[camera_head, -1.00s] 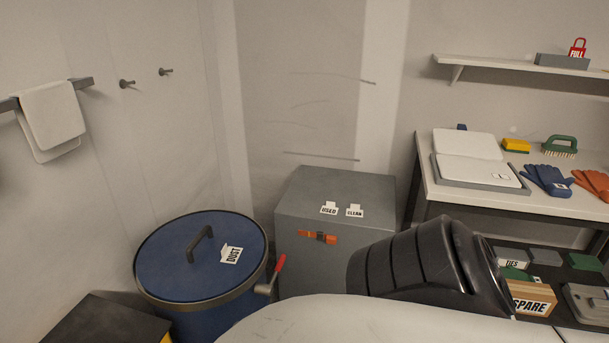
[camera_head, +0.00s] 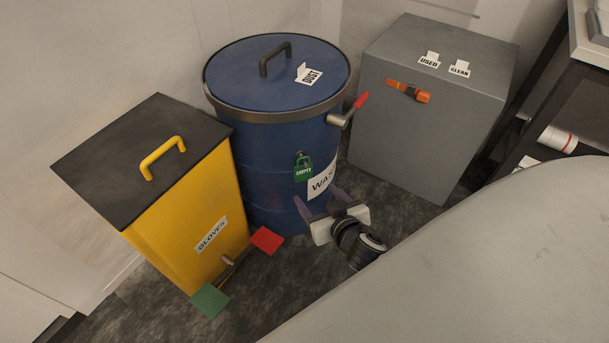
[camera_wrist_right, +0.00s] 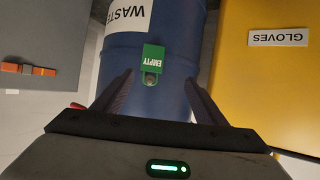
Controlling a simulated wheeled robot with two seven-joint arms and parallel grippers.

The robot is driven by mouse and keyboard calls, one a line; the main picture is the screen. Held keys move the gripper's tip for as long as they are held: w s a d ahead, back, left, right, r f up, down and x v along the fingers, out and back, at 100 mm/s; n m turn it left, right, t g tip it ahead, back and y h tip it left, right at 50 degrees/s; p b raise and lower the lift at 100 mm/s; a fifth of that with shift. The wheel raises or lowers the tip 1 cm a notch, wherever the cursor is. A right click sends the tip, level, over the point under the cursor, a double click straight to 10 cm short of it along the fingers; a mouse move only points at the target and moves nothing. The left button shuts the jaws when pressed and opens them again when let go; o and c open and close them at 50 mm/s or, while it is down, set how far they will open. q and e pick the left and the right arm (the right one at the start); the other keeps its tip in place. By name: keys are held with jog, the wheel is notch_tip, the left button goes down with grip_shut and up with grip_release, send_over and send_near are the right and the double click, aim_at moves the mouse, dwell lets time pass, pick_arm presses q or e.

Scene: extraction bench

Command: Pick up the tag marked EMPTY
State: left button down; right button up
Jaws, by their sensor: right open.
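The green tag marked EMPTY (camera_head: 303,168) hangs on the front of the blue drum (camera_head: 262,185), left of a white label starting "WAS". In the right wrist view the tag (camera_wrist_right: 152,58) shows upside down, ahead of and between my open fingers. My right gripper (camera_head: 318,202) is open and empty, just below and in front of the tag, apart from it. It also shows in the right wrist view (camera_wrist_right: 158,92). How the tag is fixed to the drum is hard to make out. My left gripper is not in view.
A yellow GLOVES bin (camera_head: 185,225) with red (camera_head: 267,240) and green (camera_head: 210,300) pedals stands left of the drum. A grey cabinet (camera_head: 420,130) stands to the right. A red-tipped lever (camera_head: 350,110) sticks out from the drum's rim.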

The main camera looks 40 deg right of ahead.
jog(key=h+b, duration=0.1)
jog(key=b, duration=0.1)
send_near(304, 170)
jog(key=w+f, duration=0.1)
jog(key=w, duration=0.1)
jog(key=shift+m, duration=0.3)
jog(key=x, duration=0.2)
jog(key=b+x, duration=0.1)
jog(key=x, duration=0.2)
jog(key=shift+w+d+f+b, duration=0.2)
jog(key=shift+d+f+b, duration=0.05)
jog(key=shift+d+b, duration=0.15)
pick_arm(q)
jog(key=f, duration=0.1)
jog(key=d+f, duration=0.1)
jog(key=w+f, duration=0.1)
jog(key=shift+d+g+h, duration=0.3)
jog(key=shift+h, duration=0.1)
pick_arm(e)
jog(key=c, duration=1.1)
